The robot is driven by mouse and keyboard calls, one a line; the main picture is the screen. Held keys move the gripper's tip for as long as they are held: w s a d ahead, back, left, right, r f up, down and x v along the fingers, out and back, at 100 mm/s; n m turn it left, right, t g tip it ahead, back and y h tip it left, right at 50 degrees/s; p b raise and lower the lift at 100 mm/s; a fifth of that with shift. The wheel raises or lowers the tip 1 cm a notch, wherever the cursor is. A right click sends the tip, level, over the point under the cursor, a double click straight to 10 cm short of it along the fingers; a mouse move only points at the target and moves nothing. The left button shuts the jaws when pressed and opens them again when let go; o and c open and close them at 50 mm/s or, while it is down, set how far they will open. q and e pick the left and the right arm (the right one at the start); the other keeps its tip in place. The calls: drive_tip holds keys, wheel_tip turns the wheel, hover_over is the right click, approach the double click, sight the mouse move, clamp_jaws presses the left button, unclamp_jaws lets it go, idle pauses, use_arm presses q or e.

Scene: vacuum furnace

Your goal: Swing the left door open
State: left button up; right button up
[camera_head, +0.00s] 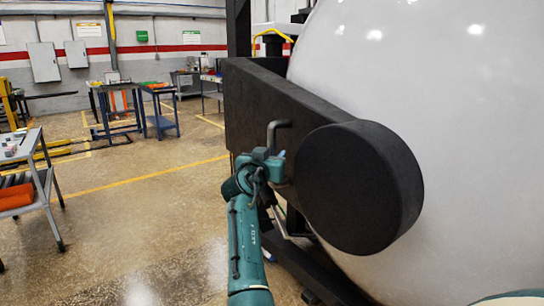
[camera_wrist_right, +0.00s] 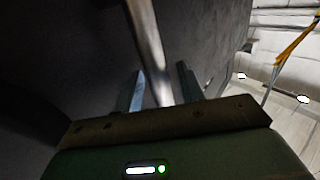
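The large white rounded furnace door (camera_head: 450,130) fills the right of the head view. A black beam (camera_head: 255,105) with a thick black disc (camera_head: 350,190) lies across its front. A grey bent bar handle (camera_head: 279,128) sticks out from the beam, left of the disc. My right gripper (camera_head: 279,165) is at the lower part of this handle. In the right wrist view the metal bar (camera_wrist_right: 150,45) runs between the two fingers of the gripper (camera_wrist_right: 162,85), with visible gaps, so it looks open around the bar. My left gripper is not in view.
A grey cart (camera_head: 38,165) with orange items stands at the left. Blue tables (camera_head: 160,105) stand further back by the wall. The floor (camera_head: 130,210) between the cart and the beam is clear. Dark frame parts (camera_head: 310,270) lie low under the door.

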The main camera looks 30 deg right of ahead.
clamp_jaws()
idle(0.3)
idle(0.3)
